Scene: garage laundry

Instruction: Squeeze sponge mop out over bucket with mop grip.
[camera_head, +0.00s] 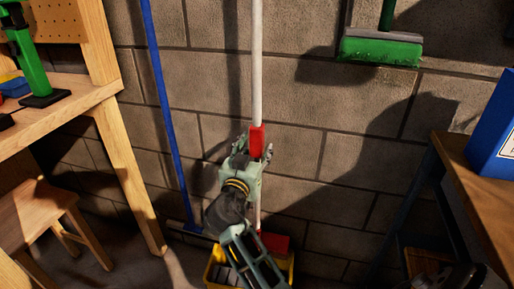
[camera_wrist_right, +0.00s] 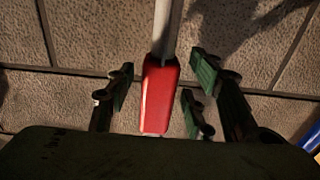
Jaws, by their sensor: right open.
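The sponge mop has a long white pole (camera_head: 257,70) standing upright in front of the block wall. Its red grip (camera_head: 256,141) is partway down the pole, and a red part (camera_head: 275,242) shows at its foot, over the yellow bucket (camera_head: 290,270). My right gripper (camera_head: 257,142) is open at the red grip. In the right wrist view the red grip (camera_wrist_right: 157,95) lies between my open fingers, with gaps on both sides. My arm hides part of the bucket and of the mop's lower end. My left gripper is not in view.
A blue pole (camera_head: 165,100) leans on the wall to the left. A green brush (camera_head: 380,48) hangs at upper right. A wooden workbench (camera_head: 60,115) and stool (camera_head: 40,210) stand left; a table (camera_head: 480,190) with a blue box (camera_head: 497,130) stands right.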

